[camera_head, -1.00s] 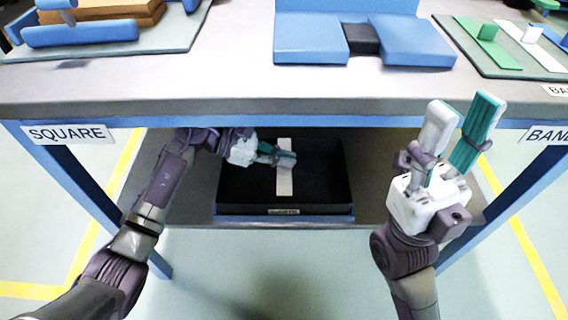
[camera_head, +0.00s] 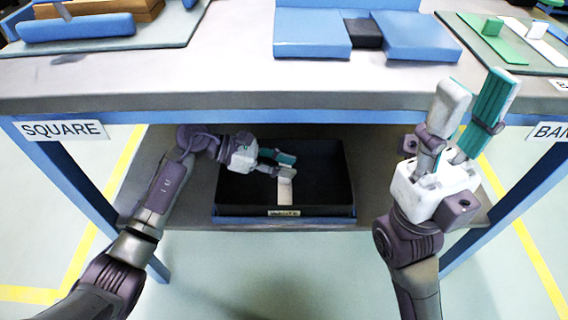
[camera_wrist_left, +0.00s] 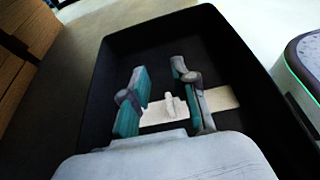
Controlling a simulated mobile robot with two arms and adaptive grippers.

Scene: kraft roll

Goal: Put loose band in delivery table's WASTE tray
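The loose band (camera_head: 284,191) is a pale flat strip lying in the black WASTE tray (camera_head: 229,208) on the table's lower shelf. In the left wrist view the band (camera_wrist_left: 222,97) lies across the tray floor, with a small raised tab in its middle. My left gripper (camera_head: 285,164) is over the tray, its fingers apart and nothing held between them. In the left wrist view the gripper (camera_wrist_left: 160,68) shows its fingers either side of the tab, apparently above the band. My right gripper (camera_head: 478,84) is open and empty, pointing up before the table's right side.
The tabletop's front edge (camera_head: 230,102) overhangs the lower shelf. A blue fixture (camera_head: 310,38) and a mat with green and white strips (camera_head: 500,45) sit on top. Blue table legs (camera_head: 70,180) flank the shelf. In the left wrist view brown boxes (camera_wrist_left: 30,28) stand left of the tray.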

